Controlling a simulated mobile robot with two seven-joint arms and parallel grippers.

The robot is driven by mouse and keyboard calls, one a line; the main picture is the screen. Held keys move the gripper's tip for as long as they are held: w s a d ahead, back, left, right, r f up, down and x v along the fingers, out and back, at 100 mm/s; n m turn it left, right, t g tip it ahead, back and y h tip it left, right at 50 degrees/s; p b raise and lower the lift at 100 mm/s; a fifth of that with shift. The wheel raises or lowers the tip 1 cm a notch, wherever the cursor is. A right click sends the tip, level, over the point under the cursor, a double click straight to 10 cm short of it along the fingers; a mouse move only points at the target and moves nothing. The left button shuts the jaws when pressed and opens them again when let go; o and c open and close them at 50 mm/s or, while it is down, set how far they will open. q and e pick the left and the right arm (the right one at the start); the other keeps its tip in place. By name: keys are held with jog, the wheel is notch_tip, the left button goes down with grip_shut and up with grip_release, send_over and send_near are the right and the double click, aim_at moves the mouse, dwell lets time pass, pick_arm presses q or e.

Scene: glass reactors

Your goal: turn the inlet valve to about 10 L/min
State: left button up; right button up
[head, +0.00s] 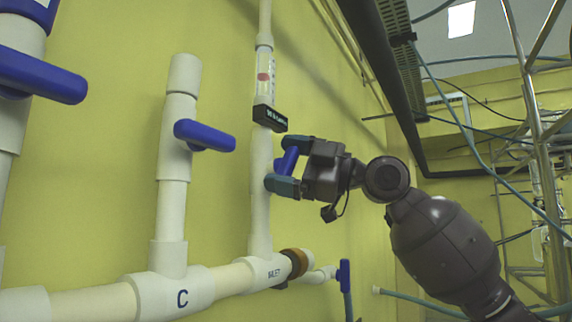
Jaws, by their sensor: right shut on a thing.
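The inlet valve's blue handle (287,160) is on the white vertical pipe above the fitting marked INLET (272,272). My right gripper (285,165) comes in from the right and is shut on this handle, one finger above and one below, hiding part of it. Above the valve, a clear flow meter tube (265,72) holds a red float, with a small black display (270,118) under it. The float is about mid-tube; the display's reading is too small to tell. My left gripper is not in view.
Another blue-handled valve (205,136) stands to the left on the pipe marked C (182,298), and a larger blue handle (40,75) is at far left. A small blue valve (344,276) is low right. Metal scaffolding (540,150) and hoses stand at right.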

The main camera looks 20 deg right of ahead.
jog(key=o, duration=0.6)
jog(key=shift+o, duration=0.2)
jog(key=v, duration=1)
jog(key=shift+s+d, duration=0.25)
jog(key=shift+d, duration=0.05)
jog(key=shift+f, duration=0.1)
